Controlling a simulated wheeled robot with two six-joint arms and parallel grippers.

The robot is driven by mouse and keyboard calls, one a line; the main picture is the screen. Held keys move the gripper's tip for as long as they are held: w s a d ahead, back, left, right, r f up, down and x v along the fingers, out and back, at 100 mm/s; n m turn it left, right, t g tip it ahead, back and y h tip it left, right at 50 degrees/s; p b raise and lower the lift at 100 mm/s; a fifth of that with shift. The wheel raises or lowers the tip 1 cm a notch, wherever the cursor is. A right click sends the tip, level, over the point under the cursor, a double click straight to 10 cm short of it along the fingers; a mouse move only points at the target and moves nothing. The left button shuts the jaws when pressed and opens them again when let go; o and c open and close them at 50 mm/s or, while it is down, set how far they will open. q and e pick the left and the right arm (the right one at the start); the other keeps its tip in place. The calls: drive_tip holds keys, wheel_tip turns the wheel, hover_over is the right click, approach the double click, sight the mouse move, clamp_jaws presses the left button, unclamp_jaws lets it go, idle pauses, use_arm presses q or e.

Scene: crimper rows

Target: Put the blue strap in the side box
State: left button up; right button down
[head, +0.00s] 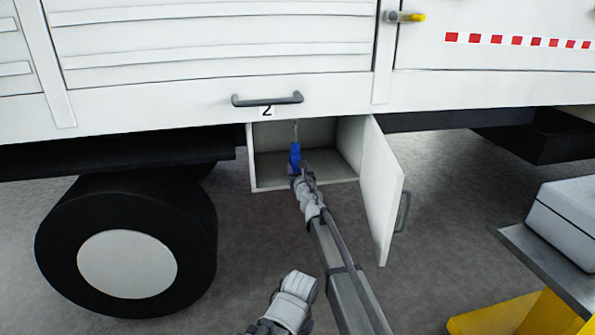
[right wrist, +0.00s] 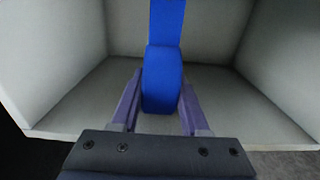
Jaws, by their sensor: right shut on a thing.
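The blue strap (head: 295,157) is inside the mouth of the open side box (head: 268,187), below the number 2 label. My right gripper (head: 298,172) is shut on it. In the right wrist view the blue strap (right wrist: 162,80) stands upright between the two fingers of the gripper (right wrist: 160,105), with the box walls around it. Its upper end runs out of the top of that view. I cannot tell whether the strap touches the box floor. Part of another arm of mine shows at the bottom of the head view, but no left gripper fingers are visible.
The box door (head: 383,190) hangs open on the right. A black wheel (head: 195,230) stands at left. A grey handle (head: 268,99) sits above the box. A grey case (head: 567,215) rests on a yellow-legged stand at far right.

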drive_tip(key=shift+x, duration=5.1)
drive_tip(key=shift+f+b, duration=0.5)
drive_tip(key=shift+c, duration=1.6)
unclamp_jaws()
drive_tip(key=shift+s, duration=0.1)
drive_tip(key=v, duration=0.7)
drive_tip(key=shift+s+d, duration=0.1)
drive_tip(key=shift+s, duration=0.3)
